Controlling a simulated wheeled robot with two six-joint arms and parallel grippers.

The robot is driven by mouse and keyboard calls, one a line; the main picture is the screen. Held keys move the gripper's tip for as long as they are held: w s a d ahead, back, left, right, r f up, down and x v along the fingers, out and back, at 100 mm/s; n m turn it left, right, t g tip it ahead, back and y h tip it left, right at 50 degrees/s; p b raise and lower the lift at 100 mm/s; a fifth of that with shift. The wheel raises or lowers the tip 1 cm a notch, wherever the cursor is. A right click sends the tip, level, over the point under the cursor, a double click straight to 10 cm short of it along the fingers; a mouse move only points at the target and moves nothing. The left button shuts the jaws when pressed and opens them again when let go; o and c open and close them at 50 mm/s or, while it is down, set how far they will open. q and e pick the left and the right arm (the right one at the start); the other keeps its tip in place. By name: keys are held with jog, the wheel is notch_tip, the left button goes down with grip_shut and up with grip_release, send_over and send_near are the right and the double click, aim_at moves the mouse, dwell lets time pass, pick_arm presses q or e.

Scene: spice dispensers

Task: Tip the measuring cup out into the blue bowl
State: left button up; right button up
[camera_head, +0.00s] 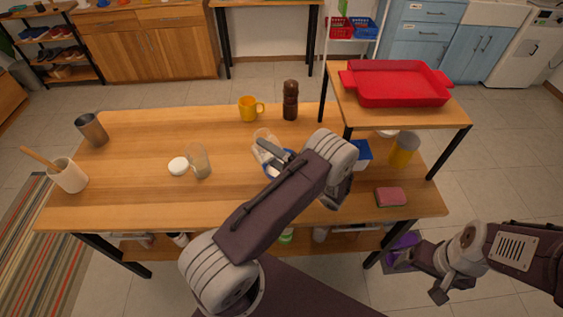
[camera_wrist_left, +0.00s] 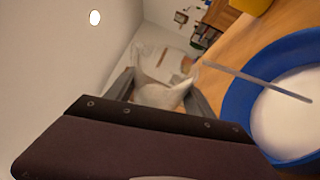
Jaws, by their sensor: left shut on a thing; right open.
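The clear measuring cup (camera_head: 263,137) is held by my left gripper (camera_head: 270,150), which is shut on it above the table. In the left wrist view the cup (camera_wrist_left: 165,62) sits between the fingers, tilted in that picture, with something whitish inside. The blue bowl (camera_head: 268,172) is right beside and below, mostly hidden by my left arm in the head view. In the left wrist view the bowl (camera_wrist_left: 236,100) holds white contents, and a thin grey rod (camera_wrist_left: 260,82) reaches over its rim. My right gripper (camera_head: 421,278) is open and empty, low beyond the table's right front.
A clear glass (camera_head: 198,161) and white lid (camera_head: 178,166) stand left on the table (camera_head: 130,195). A yellow mug (camera_head: 248,109) and a brown grinder (camera_head: 290,100) stand behind.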

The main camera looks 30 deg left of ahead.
pick_arm(q)
jog(key=shift+w+d+r+m+t+p, duration=0.1)
jog(key=shift+r+m+t+p, duration=0.1)
jog(key=shift+m, duration=0.2)
jog(key=shift+w+r+m+t+p, duration=0.1)
jog(key=shift+m+t, duration=0.1)
jog(key=shift+m, duration=0.2)
